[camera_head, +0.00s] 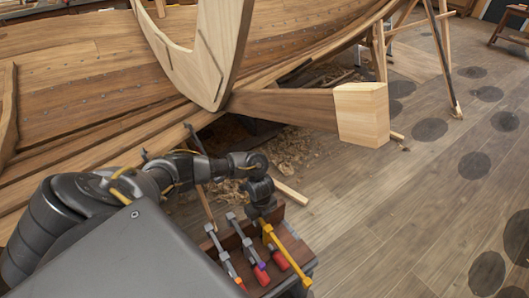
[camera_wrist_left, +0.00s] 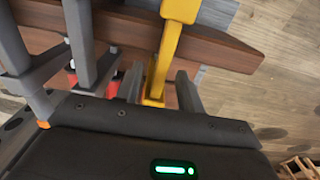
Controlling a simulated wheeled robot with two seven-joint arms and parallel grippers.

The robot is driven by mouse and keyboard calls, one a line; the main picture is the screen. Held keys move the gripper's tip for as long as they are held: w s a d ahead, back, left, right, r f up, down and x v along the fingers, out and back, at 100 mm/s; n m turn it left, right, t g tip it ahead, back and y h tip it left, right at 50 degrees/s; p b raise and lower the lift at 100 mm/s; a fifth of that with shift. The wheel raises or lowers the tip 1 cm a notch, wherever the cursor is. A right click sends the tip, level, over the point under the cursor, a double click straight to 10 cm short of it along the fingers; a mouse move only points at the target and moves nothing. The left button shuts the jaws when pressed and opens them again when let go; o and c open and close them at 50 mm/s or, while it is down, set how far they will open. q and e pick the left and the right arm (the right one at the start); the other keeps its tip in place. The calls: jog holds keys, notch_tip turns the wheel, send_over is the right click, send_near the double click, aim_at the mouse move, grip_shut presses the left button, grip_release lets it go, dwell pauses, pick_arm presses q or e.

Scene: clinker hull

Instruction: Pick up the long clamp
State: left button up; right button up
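My left gripper (camera_head: 264,209) is at the upper end of this clamp. In the left wrist view, the yellow clamp (camera_wrist_left: 163,60) runs down between the two grey fingers of my left gripper (camera_wrist_left: 160,88). Gaps show beside the bar, so the fingers look open around it. Part of the bar is hidden by the gripper body. My right gripper is not in view.
Two grey clamps (camera_head: 224,256) (camera_head: 247,246) with red handles lie close to the left of the yellow one. The planked hull (camera_head: 100,85) and a wooden beam (camera_head: 361,114) stand beyond. Wood shavings (camera_head: 290,150) cover the floor under the hull. Open floor (camera_head: 400,220) lies to the right.

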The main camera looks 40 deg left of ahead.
pick_arm(q)
jog(key=shift+f, duration=0.7)
grip_shut()
dwell(0.5)
jog(key=shift+r, duration=0.1)
